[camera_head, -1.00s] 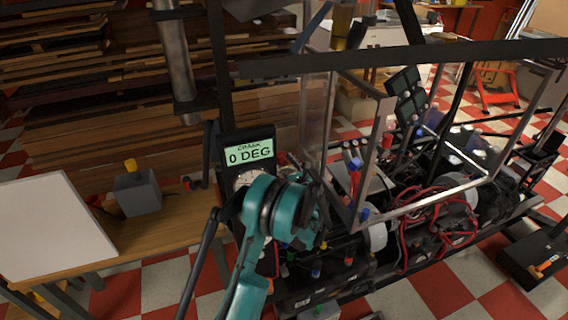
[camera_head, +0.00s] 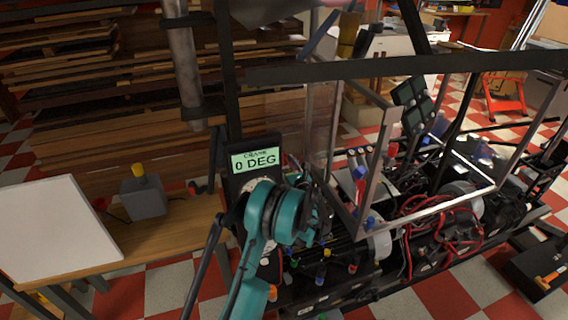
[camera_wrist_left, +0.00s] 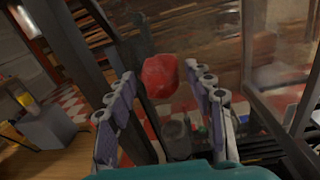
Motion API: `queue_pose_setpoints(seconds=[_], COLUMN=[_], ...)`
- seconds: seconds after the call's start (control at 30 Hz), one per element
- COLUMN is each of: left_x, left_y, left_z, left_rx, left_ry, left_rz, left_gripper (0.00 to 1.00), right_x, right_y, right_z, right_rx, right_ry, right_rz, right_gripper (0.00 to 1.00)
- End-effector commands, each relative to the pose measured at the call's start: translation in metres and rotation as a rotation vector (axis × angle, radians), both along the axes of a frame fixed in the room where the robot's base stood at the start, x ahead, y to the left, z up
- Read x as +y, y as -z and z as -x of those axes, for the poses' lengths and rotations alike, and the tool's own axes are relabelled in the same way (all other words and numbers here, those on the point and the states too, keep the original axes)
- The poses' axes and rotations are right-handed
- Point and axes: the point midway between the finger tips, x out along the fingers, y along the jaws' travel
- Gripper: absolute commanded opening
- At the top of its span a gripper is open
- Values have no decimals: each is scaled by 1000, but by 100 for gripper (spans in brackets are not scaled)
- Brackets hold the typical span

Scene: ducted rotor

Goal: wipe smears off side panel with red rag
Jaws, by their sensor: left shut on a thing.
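The red rag (camera_wrist_left: 166,76) is a bunched lump between the fingertips of my left gripper (camera_wrist_left: 160,72) in the left wrist view. The gripper is shut on it. In the head view my teal wrist hides most of the left gripper (camera_head: 314,205), and I cannot make out the rag there. The clear side panel (camera_head: 320,125) stands upright in a metal frame just beyond the gripper. It also shows at the right of the left wrist view (camera_wrist_left: 287,60), apart from the rag. I cannot tell smears from reflections on it. My right gripper is not in view.
A crank display (camera_head: 254,160) reading 0 DEG stands close behind my left wrist, beside a dark upright post. The engine with red wiring (camera_head: 435,225) fills the right. A wooden table (camera_head: 165,240) with a white board (camera_head: 50,230) and a grey box (camera_head: 143,197) is at left.

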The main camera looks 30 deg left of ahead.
Motion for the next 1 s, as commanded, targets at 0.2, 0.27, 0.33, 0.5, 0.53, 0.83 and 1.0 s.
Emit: queue_pose_setpoints(seconds=[0.2, 0.27, 0.33, 0.5, 0.53, 0.83, 1.0], left_x=[2, 3, 4, 7, 8, 13, 16], left_y=[0, 0, 0, 0, 0, 0, 0], left_z=[-2, -3, -3, -5, -6, -9, -11], left_rx=[0, 0, 0, 0, 0, 0, 0], left_ry=[0, 0, 0, 0, 0, -1, -1], left_rz=[0, 0, 0, 0, 0, 0, 0], left_gripper=[29, 29, 29, 29, 29, 29, 29], right_x=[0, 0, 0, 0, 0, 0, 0], right_y=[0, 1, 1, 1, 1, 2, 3], right_z=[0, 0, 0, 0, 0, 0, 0], right_rx=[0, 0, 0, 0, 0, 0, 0], right_ry=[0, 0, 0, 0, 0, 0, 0], right_rz=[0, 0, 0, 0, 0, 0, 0], right_gripper=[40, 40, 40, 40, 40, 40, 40])
